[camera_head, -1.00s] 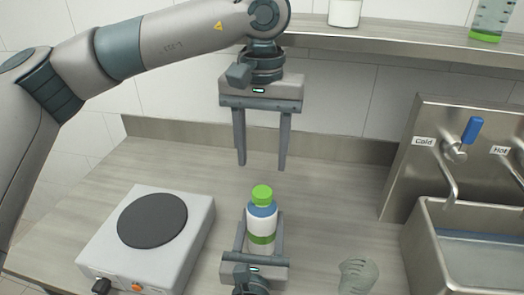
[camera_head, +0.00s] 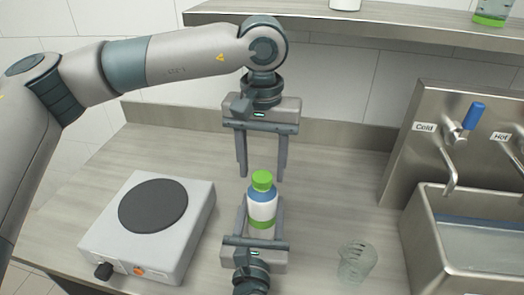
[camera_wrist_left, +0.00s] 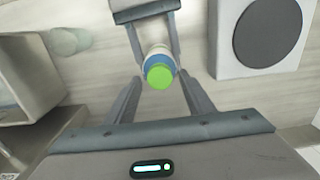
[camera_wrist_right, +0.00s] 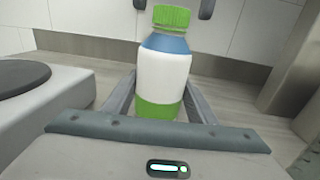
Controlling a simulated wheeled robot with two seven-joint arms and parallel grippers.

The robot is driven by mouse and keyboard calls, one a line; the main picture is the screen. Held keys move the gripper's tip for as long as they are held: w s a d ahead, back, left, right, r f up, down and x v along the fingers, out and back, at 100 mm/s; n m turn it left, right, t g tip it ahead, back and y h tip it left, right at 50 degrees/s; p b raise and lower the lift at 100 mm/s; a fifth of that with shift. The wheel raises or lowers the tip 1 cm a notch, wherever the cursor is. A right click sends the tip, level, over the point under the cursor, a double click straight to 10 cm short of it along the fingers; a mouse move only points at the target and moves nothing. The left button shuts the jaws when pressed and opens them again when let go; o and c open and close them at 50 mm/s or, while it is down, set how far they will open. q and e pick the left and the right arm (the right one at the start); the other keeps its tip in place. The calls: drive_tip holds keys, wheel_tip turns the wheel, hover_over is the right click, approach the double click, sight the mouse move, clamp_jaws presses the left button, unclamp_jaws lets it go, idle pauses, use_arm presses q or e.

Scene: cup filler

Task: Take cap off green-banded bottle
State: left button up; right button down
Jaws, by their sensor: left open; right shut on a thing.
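The green-banded bottle (camera_head: 262,208) stands upright on the counter, white with a blue shoulder and a green band. Its green cap (camera_head: 262,180) is on top; the cap also shows in the left wrist view (camera_wrist_left: 160,76) and the right wrist view (camera_wrist_right: 171,17). My right gripper (camera_head: 263,228) is shut around the lower part of the bottle; its fingers flank the body in the right wrist view (camera_wrist_right: 157,100). My left gripper (camera_head: 262,176) is open and points down over the cap. In the left wrist view its fingers (camera_wrist_left: 160,95) are apart, near the cap, not closed on it.
A hot plate (camera_head: 153,206) stands left of the bottle. A clear cup (camera_head: 356,262) stands to the right, before the metal sink (camera_head: 440,270) with its cold and hot taps. A shelf (camera_head: 400,24) runs along the back wall above the counter.

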use_arm(q)
drive_tip(key=shift+f, duration=0.55)
drive_tip(key=c, duration=1.1)
